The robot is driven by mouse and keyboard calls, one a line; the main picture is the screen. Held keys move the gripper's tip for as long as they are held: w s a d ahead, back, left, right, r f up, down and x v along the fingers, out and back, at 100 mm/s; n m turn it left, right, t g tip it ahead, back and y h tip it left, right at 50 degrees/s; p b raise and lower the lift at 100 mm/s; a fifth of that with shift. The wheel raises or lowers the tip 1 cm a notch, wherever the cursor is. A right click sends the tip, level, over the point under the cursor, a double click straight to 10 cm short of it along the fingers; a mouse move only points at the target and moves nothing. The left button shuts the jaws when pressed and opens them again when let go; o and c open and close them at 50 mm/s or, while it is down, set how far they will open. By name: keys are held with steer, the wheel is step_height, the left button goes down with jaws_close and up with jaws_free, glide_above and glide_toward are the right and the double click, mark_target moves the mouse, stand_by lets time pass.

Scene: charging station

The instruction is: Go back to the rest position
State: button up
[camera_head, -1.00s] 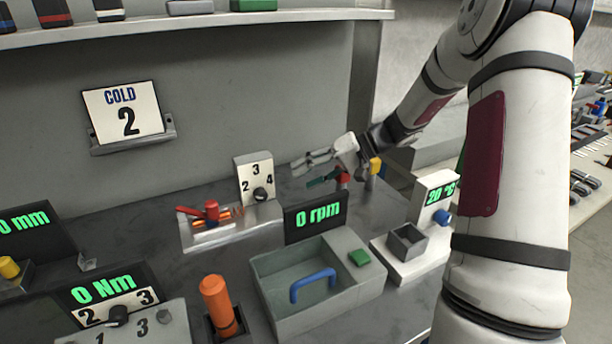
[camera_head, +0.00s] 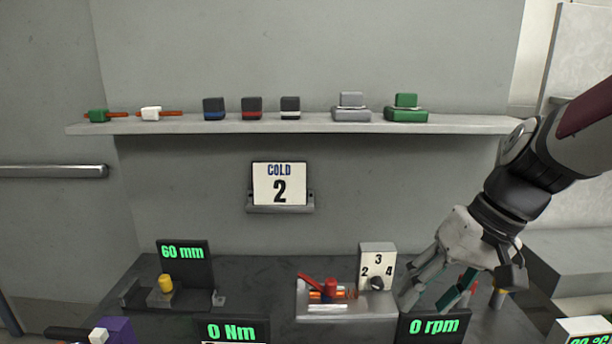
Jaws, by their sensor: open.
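My gripper (camera_head: 425,288) is at the right of the head view, at the end of my raised arm. Its pale grey fingers point down and to the left, open, with nothing seen held between them. A teal piece (camera_head: 462,296) and a red-topped part show close behind or beside the fingers. I cannot tell whether the gripper touches them.
A shelf (camera_head: 300,124) with several small blocks and plugs runs along the wall. A "COLD 2" card (camera_head: 279,184) hangs below it. A red-handled lever (camera_head: 330,288), a "60 mm" display (camera_head: 184,262) and a "0 Nm" display (camera_head: 232,332) stand on the bench.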

steer(key=s+r+t+h+p, duration=0.1)
steer(key=s+r+h+p, duration=0.1)
steer(key=s, duration=0.6)
steer(key=s+d+r+t+h+p, duration=0.1)
steer(key=s+r+h+p, duration=0.1)
steer(key=s+r, duration=0.3)
steer(key=s, duration=0.3)
steer(key=shift+s+d+r+t, duration=0.15)
steer(key=shift+s+t, duration=0.1)
steer(key=shift+t, duration=0.05)
stand_by(1.5)
